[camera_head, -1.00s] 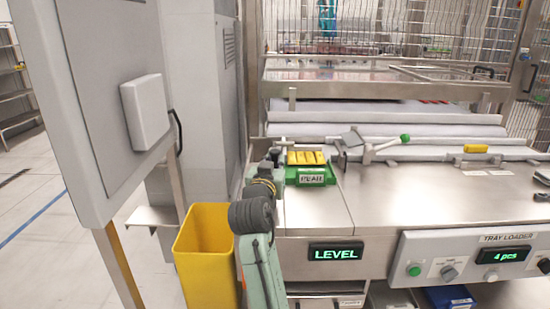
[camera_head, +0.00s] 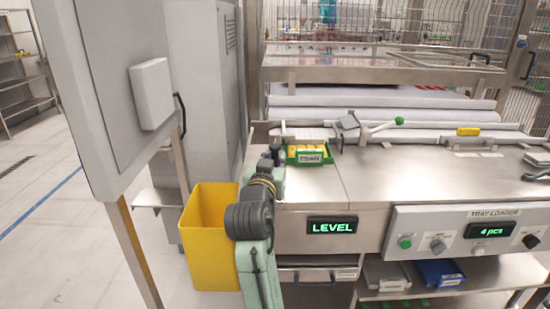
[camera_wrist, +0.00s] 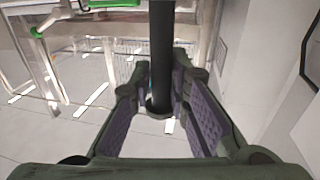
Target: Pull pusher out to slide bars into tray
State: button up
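A green tray (camera_head: 308,158) with a label on its front holds several yellow bars (camera_head: 306,150) side by side on the steel bench. My gripper (camera_head: 277,152) is at the left of the tray, low over the bench's left end, mostly hidden behind my own arm. In the wrist view my gripper (camera_wrist: 160,92) has a black upright rod (camera_wrist: 161,50) between its purple-padded fingers. The fingers appear closed on the rod, which ends in a round collar. I cannot tell from the head view whether this rod is the pusher's handle.
A lever with a green ball (camera_head: 399,120) and a grey plate (camera_head: 348,121) stand right of the tray. A yellow bin (camera_head: 208,238) and a grey panel (camera_head: 95,80) are at the left.

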jog(key=o, duration=0.4)
jog(key=shift+s, duration=0.15)
jog(key=s, duration=0.4)
jog(key=s+a, duration=0.1)
jog(key=s, duration=0.2)
jog(key=s+a, duration=0.1)
jog(key=s, duration=0.3)
jog(key=shift+s+a, duration=0.15)
jog(key=shift+s, duration=0.15)
